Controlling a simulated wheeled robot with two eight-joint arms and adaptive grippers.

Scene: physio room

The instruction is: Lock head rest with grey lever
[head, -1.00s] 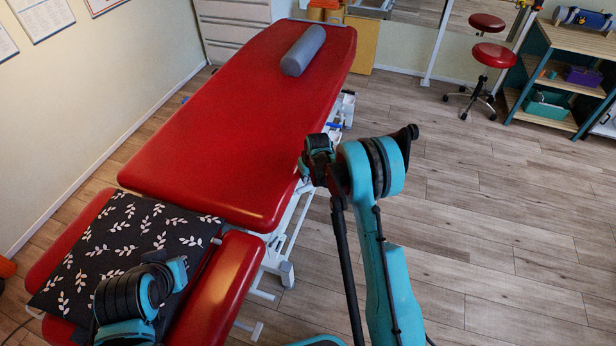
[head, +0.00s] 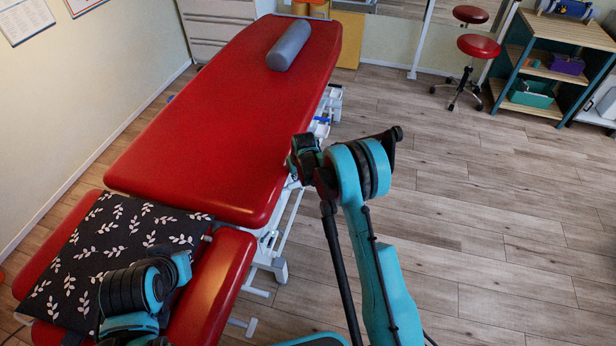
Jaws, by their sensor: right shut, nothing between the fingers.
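The red head rest (head: 218,275) is the short padded section at the near end of the treatment table (head: 215,125), bottom left in the head view. A dark cushion (head: 103,245) with white leaves lies across it. I cannot make out the grey lever; the underside of the head rest is hidden by its padding. My right gripper (head: 303,158) is shut and empty at the right edge of the table's long red pad; I cannot tell whether it touches. My left arm is over the cushion and head rest, and its gripper does not show.
A grey bolster (head: 289,45) lies at the far end of the table. The white table frame (head: 277,262) stands below its right side. A red stool (head: 478,46) and a shelf (head: 560,42) are far right. Wooden floor (head: 490,220) is clear to the right; a wall closes the left.

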